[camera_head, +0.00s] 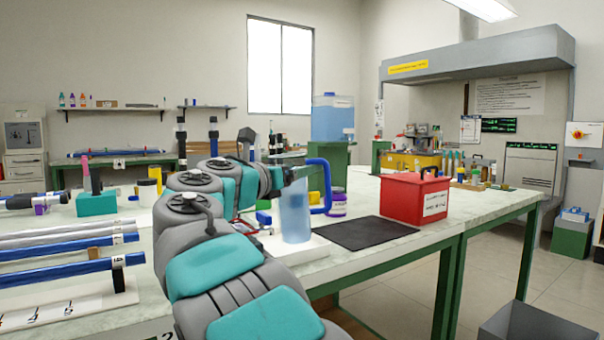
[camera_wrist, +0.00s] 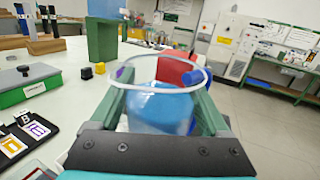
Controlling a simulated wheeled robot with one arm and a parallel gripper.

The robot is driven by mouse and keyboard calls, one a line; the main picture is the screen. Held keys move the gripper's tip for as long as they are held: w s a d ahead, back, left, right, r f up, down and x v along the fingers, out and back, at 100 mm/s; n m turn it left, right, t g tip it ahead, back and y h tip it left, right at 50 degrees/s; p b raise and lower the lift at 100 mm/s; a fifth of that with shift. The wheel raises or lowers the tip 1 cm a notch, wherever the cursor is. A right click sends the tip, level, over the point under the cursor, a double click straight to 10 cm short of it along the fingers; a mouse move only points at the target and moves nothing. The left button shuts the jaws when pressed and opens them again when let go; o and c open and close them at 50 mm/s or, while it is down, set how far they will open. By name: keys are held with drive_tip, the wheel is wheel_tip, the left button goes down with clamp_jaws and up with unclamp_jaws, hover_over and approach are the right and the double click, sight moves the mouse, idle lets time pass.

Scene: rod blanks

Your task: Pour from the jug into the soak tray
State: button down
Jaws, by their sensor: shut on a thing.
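The jug (camera_head: 295,212) is clear with blue contents and a blue handle on its right side. It stands upright at the front of the bench, at the end of my arm. My gripper (camera_head: 292,176) is shut on the jug near its top. In the wrist view my gripper's two green fingers (camera_wrist: 158,98) lie on either side of the jug (camera_wrist: 158,112), below its pale rim. A low white surface (camera_head: 312,254) shows under and beside the jug; I cannot tell whether it is the soak tray or whether the jug touches it.
A dark mat (camera_head: 365,232) lies right of the jug, with a red box (camera_head: 414,196) behind it. A purple-lidded tub (camera_head: 337,204) stands close behind the jug. Blue rods (camera_head: 70,272) lie on racks at left. A blue tank (camera_head: 332,118) stands farther back.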

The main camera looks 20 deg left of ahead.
drive_tip(key=shift+s+a+f+n+t, duration=0.1)
drive_tip(key=shift+s+a+n+t, duration=0.2)
drive_tip(key=shift+a+n+t, duration=0.4)
drive_tip(key=shift+s+a+n+t, duration=0.3)
drive_tip(key=shift+a+n+t, duration=0.05)
drive_tip(key=shift+a+n, duration=0.55)
drive_tip(key=shift+s+a+f+n+t, duration=0.1)
drive_tip(key=shift+s+a+n+t, duration=0.2)
drive_tip(key=shift+a+n+t, duration=0.4)
drive_tip(key=shift+a+r+p, duration=0.1)
drive_tip(key=shift+r+p, duration=0.1)
drive_tip(key=shift+p, duration=0.2)
drive_tip(key=shift+f+n+y+p, duration=0.15)
drive_tip(key=shift+n+y+p, duration=0.15)
drive_tip(key=shift+n+y, duration=0.1)
drive_tip(key=shift+r+n+t+p, duration=0.2)
drive_tip(key=shift+n+t+p, duration=0.1)
drive_tip(key=shift+p, duration=0.25)
drive_tip(key=shift+f, duration=0.15)
drive_tip(key=shift+a+n+t+y+p, duration=0.1)
drive_tip(key=shift+n+t+y+p, duration=0.3)
drive_tip(key=shift+n+p, duration=0.6)
idle(1.0)
drive_tip(key=shift+f+n+t+p, duration=0.3)
drive_tip(key=shift+n+p, duration=0.1)
drive_tip(key=shift+p, duration=0.45)
idle(1.3)
